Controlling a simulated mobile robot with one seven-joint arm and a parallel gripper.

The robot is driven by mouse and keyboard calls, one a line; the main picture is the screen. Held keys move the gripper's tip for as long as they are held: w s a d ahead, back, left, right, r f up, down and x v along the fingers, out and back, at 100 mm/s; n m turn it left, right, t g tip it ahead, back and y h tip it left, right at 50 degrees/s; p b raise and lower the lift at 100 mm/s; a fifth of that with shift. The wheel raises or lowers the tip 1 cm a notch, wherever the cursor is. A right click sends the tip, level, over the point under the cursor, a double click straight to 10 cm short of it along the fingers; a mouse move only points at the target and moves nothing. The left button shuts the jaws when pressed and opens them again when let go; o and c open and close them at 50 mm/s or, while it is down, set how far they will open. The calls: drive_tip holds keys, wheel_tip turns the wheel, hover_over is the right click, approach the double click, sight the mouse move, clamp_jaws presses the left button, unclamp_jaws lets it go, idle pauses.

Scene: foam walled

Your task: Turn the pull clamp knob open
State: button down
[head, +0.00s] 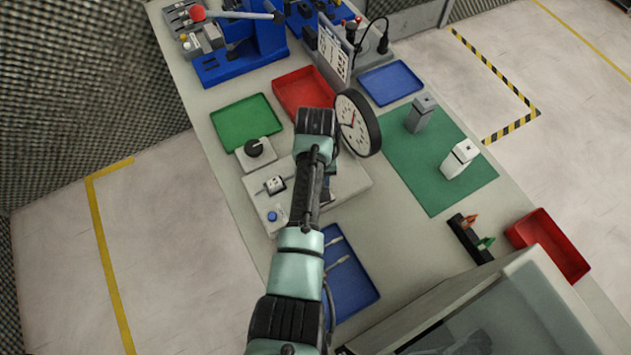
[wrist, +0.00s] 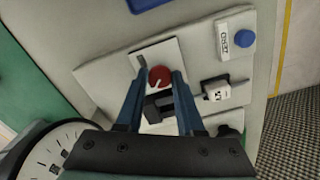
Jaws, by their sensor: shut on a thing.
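A round red knob (wrist: 160,77) with a pale mark on its face shows in the wrist view, on a light plate. My gripper (wrist: 159,79) has one blue finger on each side of the knob and is shut on it. A dark block (wrist: 158,104) lies between the fingers, nearer the palm; I cannot tell what it belongs to. In the head view my arm reaches over the light grey panel (head: 350,181) and hides the red knob and most of the gripper.
A round gauge (head: 357,122) stands close beside my wrist. A green tray (head: 240,115) and a red tray (head: 303,90) lie behind the panel, and a blue tray (head: 352,287) in front.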

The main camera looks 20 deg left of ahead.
drive_tip(key=shift+w, duration=0.1)
drive_tip(key=c, duration=0.5)
unclamp_jaws()
drive_tip(key=shift+r, duration=0.15)
wheel_tip(320, 180, up, 13)
drive_tip(key=shift+f, duration=0.1)
idle(0.3)
